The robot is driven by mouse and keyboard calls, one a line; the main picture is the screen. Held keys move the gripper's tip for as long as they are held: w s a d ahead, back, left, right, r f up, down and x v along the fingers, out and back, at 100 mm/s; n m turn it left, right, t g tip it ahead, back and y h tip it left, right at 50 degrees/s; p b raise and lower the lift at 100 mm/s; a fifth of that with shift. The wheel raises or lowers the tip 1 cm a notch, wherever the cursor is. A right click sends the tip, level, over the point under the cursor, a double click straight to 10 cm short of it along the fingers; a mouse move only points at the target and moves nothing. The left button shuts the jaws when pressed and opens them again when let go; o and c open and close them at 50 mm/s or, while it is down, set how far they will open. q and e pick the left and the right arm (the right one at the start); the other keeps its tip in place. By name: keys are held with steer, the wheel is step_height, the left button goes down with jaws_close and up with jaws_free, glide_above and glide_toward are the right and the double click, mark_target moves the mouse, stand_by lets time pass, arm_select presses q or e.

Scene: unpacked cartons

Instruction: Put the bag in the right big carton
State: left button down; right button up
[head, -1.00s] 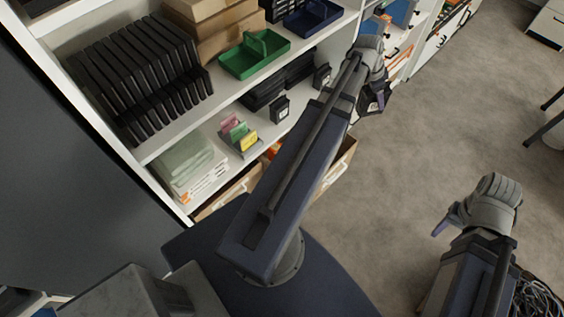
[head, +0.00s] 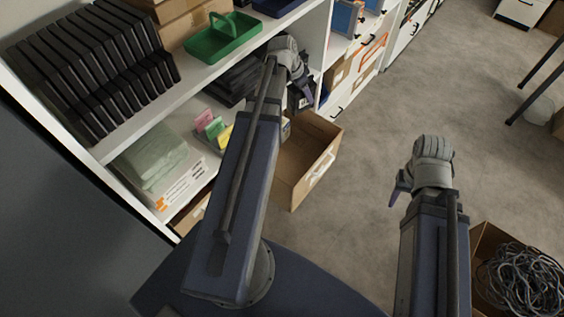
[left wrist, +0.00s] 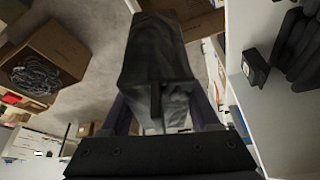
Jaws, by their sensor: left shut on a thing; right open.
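The bag (left wrist: 157,50) is a dark grey, soft-looking thing in the left wrist view, held between the purple fingers of my left gripper (left wrist: 160,112). In the head view the left gripper (head: 304,86) is at the lower shelf's front edge, above and behind an open brown carton (head: 318,168); the dark bag (head: 298,99) shows partly beside it. Another open brown carton (head: 483,243), full of grey cable, stands at the bottom right; it also shows in the left wrist view (left wrist: 66,45). My right gripper (head: 399,187) is open and empty above the floor.
The white shelf unit (head: 325,50) holds black files (head: 90,65), a green caddy (head: 222,38) and a folded green cloth (head: 150,160). Grey floor (head: 375,120) is clear between the cartons. Dark table legs (head: 535,90) stand at the right.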

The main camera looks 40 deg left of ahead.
arm_select(q)
steer(key=f+n+b, duration=0.1)
steer(key=f+b, duration=1.4)
steer(key=f, duration=0.1)
steer(key=w+a+f+n+b, duration=0.1)
steer(key=f+b, duration=1.5)
steer(key=f+n+y+b, duration=0.1)
steer(key=f+b, duration=1.4)
steer(key=f, duration=0.1)
steer(key=shift+w+a+f+n+t+b, duration=0.2)
steer(key=shift+n+t+b, duration=0.1)
steer(key=shift+b, duration=0.1)
steer(key=shift+f, duration=0.1)
steer(key=shift+f, duration=0.15)
steer(key=shift+c, duration=0.6)
jaws_free()
